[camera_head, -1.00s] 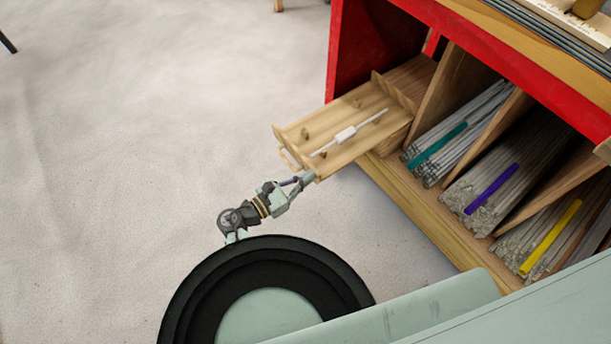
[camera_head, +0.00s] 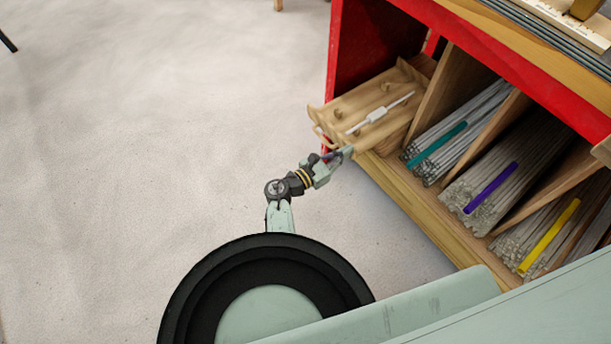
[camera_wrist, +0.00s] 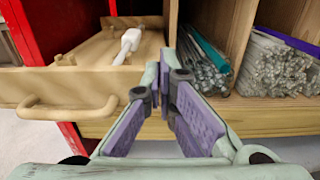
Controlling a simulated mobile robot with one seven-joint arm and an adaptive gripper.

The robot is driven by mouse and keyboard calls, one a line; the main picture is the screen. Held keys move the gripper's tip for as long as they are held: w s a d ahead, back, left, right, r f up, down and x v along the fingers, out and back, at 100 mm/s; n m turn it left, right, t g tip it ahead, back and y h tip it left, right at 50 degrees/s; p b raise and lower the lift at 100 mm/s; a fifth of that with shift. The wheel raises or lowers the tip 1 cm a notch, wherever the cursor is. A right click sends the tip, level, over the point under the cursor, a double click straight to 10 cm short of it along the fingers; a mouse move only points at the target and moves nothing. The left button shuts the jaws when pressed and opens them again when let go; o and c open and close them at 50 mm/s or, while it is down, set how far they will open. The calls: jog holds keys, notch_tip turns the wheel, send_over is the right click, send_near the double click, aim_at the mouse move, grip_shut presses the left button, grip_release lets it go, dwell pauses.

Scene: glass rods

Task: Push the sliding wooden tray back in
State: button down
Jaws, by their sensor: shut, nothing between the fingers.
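The sliding wooden tray (camera_head: 352,108) sticks partly out of the left compartment of the red-sided cabinet. A white tool with a thin shaft (camera_head: 378,115) lies in it. In the wrist view, the tray's front board (camera_wrist: 60,90) with its wooden loop handle (camera_wrist: 66,112) faces me. My gripper (camera_head: 345,152) is at the tray's front right corner, with its fingers shut and empty. In the wrist view, the gripper (camera_wrist: 165,72) is at the right end of the front board, right of the handle. Whether the fingertips touch the board is hard to tell.
Right of the tray, slanted wooden dividers separate bundles of glass rods, with teal (camera_head: 437,145), purple (camera_head: 491,188) and yellow (camera_head: 549,236) strips. The cabinet's wooden bottom edge (camera_head: 425,215) runs below. The pale floor (camera_head: 150,130) to the left is clear.

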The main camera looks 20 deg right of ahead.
aim_at(379, 137)
jog(key=b+x, duration=0.3)
jog(key=x, duration=1.1)
jog(key=shift+w+d+f+b, duration=0.1)
jog(key=shift+d+b, duration=0.05)
jog(key=shift+b, duration=0.2)
jog(key=shift+w+d, duration=0.15)
jog(key=shift+d, duration=0.35)
jog(key=shift+w+d+r, duration=0.1)
jog(key=shift+r, duration=0.15)
